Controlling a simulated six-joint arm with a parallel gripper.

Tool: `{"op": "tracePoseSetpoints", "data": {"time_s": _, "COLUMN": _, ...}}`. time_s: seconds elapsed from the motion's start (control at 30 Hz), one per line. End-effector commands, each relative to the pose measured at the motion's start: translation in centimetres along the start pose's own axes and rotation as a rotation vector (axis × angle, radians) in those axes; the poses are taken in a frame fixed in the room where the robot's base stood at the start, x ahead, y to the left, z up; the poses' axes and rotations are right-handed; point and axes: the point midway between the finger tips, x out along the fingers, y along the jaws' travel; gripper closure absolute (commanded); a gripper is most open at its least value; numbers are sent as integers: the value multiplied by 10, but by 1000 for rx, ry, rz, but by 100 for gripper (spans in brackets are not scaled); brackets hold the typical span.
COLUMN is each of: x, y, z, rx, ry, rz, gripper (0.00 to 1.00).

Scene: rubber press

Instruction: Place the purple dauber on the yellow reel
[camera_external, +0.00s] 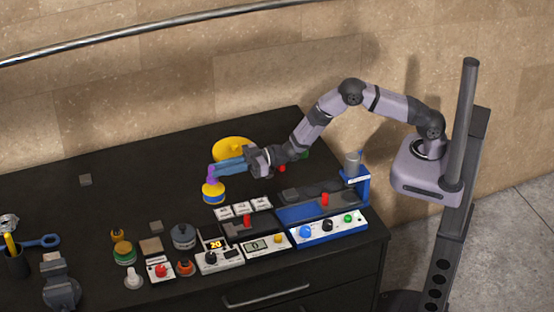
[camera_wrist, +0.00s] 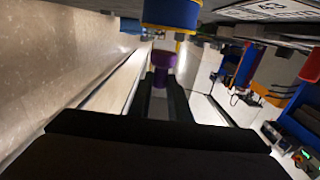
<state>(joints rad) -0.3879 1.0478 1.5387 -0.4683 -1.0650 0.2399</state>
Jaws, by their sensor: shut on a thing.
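The purple dauber (camera_external: 211,173) is at the tips of my gripper (camera_external: 228,166), which points left over the worktop and is shut on it. In the wrist view, the dauber (camera_wrist: 161,66) sits between the dark fingers (camera_wrist: 161,100). A yellow reel with a blue band (camera_external: 213,192) is directly below the dauber in the external view. In the wrist view, the blue and yellow reel (camera_wrist: 171,14) is at the top edge and partly cut off. I cannot tell whether the dauber touches it.
A larger yellow round object (camera_external: 232,145) is behind my gripper, partly hidden. White keys (camera_external: 243,208), a blue press unit (camera_external: 330,228) and several small bench items are in front and to the right. The worktop (camera_external: 130,200) is mostly clear on the left.

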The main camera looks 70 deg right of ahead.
Motion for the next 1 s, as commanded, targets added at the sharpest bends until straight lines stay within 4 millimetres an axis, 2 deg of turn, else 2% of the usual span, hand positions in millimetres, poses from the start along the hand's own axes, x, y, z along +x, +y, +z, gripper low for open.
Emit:
{"op": "tracePoseSetpoints", "data": {"time_s": 0.97, "x": 0, "y": 0, "z": 15, "rx": 1, "ry": 0, "rz": 0, "gripper": 100}}
{"op": "tracePoseSetpoints", "data": {"time_s": 1.0, "x": 0, "y": 0, "z": 15, "rx": 1, "ry": -1, "rz": 0, "gripper": 80}}
